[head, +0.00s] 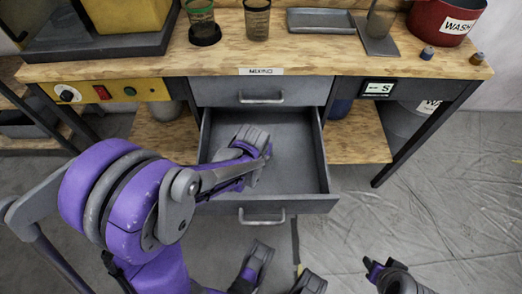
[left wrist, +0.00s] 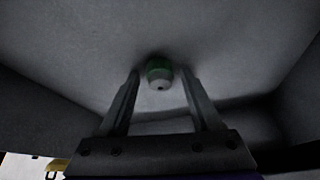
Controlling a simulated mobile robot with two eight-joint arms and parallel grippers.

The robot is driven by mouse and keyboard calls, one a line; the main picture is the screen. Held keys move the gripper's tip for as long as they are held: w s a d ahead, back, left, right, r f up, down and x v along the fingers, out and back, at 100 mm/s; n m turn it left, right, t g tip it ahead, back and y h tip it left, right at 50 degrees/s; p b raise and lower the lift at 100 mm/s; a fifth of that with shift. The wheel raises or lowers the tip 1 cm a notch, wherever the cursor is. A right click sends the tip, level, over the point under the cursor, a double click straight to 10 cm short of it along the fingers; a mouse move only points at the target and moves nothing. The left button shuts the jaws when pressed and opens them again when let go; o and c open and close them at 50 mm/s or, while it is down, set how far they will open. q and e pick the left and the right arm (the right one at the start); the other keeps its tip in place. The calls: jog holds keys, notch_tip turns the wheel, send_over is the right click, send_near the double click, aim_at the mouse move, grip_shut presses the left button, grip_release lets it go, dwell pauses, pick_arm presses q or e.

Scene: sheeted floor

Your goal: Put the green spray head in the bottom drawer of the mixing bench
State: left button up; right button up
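The green spray head (left wrist: 158,64) is in the left wrist view, round with a pale end facing the camera. It is inside the open bottom drawer (head: 312,180) of the mixing bench (head: 330,66), just above or on the drawer's grey floor; I cannot tell which. My left gripper (left wrist: 160,80) reaches down into the drawer. Its two fingers stand apart on either side of the spray head, with a small gap showing at each side. In the head view my left arm hides the spray head and fingertips. My right gripper (head: 374,267) seems to show at the bottom right, its fingers unclear.
The upper drawer (head: 225,92) is shut. On the bench top are a green-rimmed cup (head: 201,20), another cup (head: 257,20), a grey tray (head: 320,20) and a red wash tub (head: 440,20). The sheeted floor (head: 440,200) is clear at right.

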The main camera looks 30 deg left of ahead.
pick_arm(q)
jog(key=shift+s+r+p, duration=0.1)
jog(key=shift+r+p, duration=0.2)
jog(key=shift+r, duration=0.2)
jog(key=p+v, duration=0.4)
jog(key=v, duration=0.7)
jog(key=s+d+r+m, duration=0.1)
jog(key=s+d, duration=0.1)
jog(key=s, duration=0.2)
jog(key=s+d+r+m+h, duration=0.1)
jog(key=s+d, duration=0.1)
jog(key=s, duration=0.3)
jog(key=s+d+r+m, duration=0.1)
jog(key=s+d, duration=0.1)
jog(key=s, duration=0.2)
jog(key=shift+s, duration=0.15)
pick_arm(e)
notch_tip(320, 180, up, 5)
jog(key=shift+s+r, duration=0.15)
pick_arm(q)
jog(key=shift+s, duration=0.1)
pick_arm(e)
jog(key=shift+a, duration=0.1)
